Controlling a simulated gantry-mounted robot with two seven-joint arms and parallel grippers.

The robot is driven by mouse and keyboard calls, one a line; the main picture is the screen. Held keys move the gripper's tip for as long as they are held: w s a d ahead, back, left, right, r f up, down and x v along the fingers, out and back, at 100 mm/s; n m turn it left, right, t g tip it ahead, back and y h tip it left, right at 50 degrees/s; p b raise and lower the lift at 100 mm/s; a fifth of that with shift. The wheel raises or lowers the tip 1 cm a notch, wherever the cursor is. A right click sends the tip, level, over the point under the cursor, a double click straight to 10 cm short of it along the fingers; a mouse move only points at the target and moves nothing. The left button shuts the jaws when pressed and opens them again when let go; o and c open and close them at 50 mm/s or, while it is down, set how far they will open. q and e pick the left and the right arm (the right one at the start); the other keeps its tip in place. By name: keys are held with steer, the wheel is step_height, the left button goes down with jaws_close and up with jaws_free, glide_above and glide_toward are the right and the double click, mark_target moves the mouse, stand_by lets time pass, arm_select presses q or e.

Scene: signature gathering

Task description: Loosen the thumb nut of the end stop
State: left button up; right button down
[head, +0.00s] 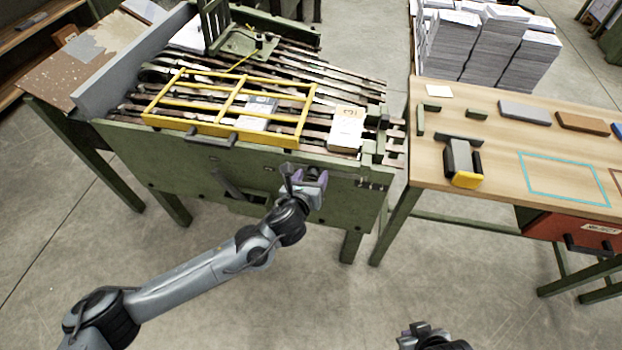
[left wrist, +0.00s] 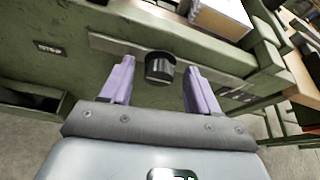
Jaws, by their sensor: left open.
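In the left wrist view a black ribbed thumb nut (left wrist: 160,67) sticks out from a grey metal strip (left wrist: 120,48) on the green front of the machine. My left gripper (left wrist: 158,80) is open, with one purple finger on each side of the nut and gaps showing between. In the head view my left gripper (head: 305,180) is at the machine's front face, right of the middle, and hides the nut. I cannot tell which green part at the machine's right end is the end stop. My right gripper (head: 425,334) shows partly at the bottom edge, away from the machine.
The green machine (head: 140,155) carries a yellow guard frame (head: 220,130) and a paper stack (head: 346,128) on its rails. A wooden table (head: 485,130) with blocks and a black-and-yellow tool (head: 462,162) stands at right. Paper piles (head: 490,45) stand behind it.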

arm_select(q)
steer(key=shift+w, duration=0.1)
steer(key=c, duration=1)
steer(key=shift+c, duration=0.2)
